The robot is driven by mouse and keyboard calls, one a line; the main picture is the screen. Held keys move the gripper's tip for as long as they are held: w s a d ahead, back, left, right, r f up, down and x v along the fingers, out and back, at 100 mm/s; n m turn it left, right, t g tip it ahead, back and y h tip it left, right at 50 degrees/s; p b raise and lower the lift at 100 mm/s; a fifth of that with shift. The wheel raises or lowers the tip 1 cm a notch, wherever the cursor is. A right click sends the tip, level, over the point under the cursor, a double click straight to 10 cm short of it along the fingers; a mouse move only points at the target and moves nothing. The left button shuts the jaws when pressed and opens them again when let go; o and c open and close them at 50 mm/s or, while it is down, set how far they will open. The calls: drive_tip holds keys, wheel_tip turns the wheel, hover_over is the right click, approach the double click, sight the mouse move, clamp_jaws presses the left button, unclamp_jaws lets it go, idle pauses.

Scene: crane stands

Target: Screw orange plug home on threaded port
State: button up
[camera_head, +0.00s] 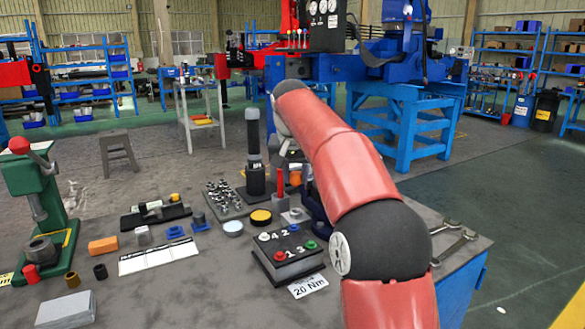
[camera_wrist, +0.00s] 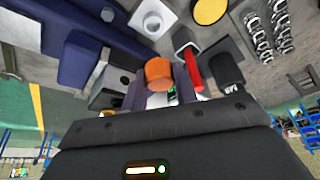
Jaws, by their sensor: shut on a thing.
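The orange plug (camera_wrist: 158,72) shows in the wrist view between the fingers of my gripper (camera_wrist: 161,88), which is shut on it. The plug also shows as a small orange spot in the head view (camera_head: 295,178), left of my red arm. Most of my gripper is hidden behind the arm there. A pale square block with a round raised ring (camera_wrist: 152,20) lies beyond the plug in the wrist view. I cannot tell whether this is the threaded port, or whether the plug touches any port.
A red upright handle (camera_head: 279,186), a black cylinder stand (camera_head: 255,165) and a yellow-topped disc (camera_head: 261,217) stand close by. A button box (camera_head: 288,250) is in front. A tray of metal parts (camera_head: 224,197) is left. Wrenches (camera_head: 455,243) lie right.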

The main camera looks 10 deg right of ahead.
sight(296, 210)
drive_tip(key=shift+s+r, duration=0.1)
drive_tip(key=shift+s, duration=0.1)
drive_tip(key=shift+f+b, duration=2.1)
drive_tip(key=shift+f, duration=0.85)
drive_tip(key=shift+f+b, duration=0.6)
drive_tip(key=shift+f, duration=0.3)
drive_tip(key=shift+r+p, duration=0.25)
drive_tip(key=shift+p, duration=0.65)
drive_tip(key=shift+f, duration=0.3)
drive_tip(key=o, duration=1)
drive_tip(key=shift+c, duration=0.2)
